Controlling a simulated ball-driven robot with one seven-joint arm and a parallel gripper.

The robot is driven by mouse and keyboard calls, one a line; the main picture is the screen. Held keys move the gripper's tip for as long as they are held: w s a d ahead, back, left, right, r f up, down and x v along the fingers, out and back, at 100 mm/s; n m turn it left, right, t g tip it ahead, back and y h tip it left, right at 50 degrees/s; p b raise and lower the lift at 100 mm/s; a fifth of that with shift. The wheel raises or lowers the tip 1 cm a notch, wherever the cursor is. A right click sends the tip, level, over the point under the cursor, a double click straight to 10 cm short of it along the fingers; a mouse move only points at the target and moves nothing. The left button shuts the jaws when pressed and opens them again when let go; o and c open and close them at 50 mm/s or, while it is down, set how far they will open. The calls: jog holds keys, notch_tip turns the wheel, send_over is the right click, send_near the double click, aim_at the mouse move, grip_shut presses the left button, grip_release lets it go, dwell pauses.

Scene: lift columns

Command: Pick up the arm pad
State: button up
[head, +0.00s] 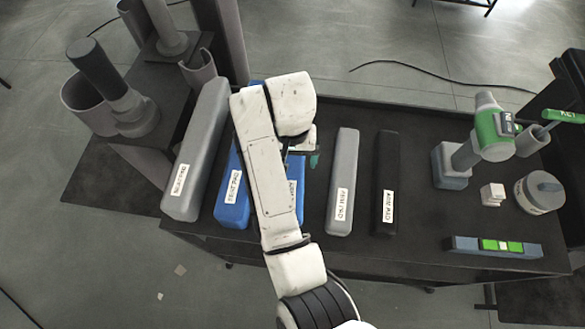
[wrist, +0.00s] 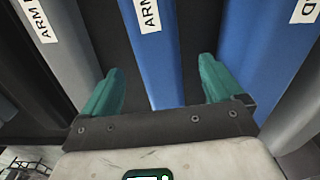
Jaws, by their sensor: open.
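Several long pads lie side by side on a dark table. A blue pad (wrist: 164,78) with a white label starting "ARM" runs between my fingers in the wrist view. Its near end (head: 300,214) shows beside my arm in the head view, which hides most of it. My gripper (wrist: 160,70) is open, with one teal finger over the dark gap on each side of this pad. I cannot tell whether the fingertips are above or beside it. A grey pad (head: 344,170) and a black pad (head: 386,165) lie right of it, their labels blurred.
Another blue pad (head: 232,205) and a longer grey pad (head: 205,135) lie to the left. A green and grey tool (head: 492,128), a round grey container (head: 540,192) and a bar with green blocks (head: 465,243) stand right. Grey cylinders (head: 95,85) stand far left.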

jog(key=shift+d+f+p, duration=0.1)
jog(key=shift+f+p, duration=0.45)
jog(key=shift+f, duration=2.1)
jog(key=shift+c, duration=0.4)
jog(key=shift+w+r, duration=0.1)
jog(key=c, duration=1.3)
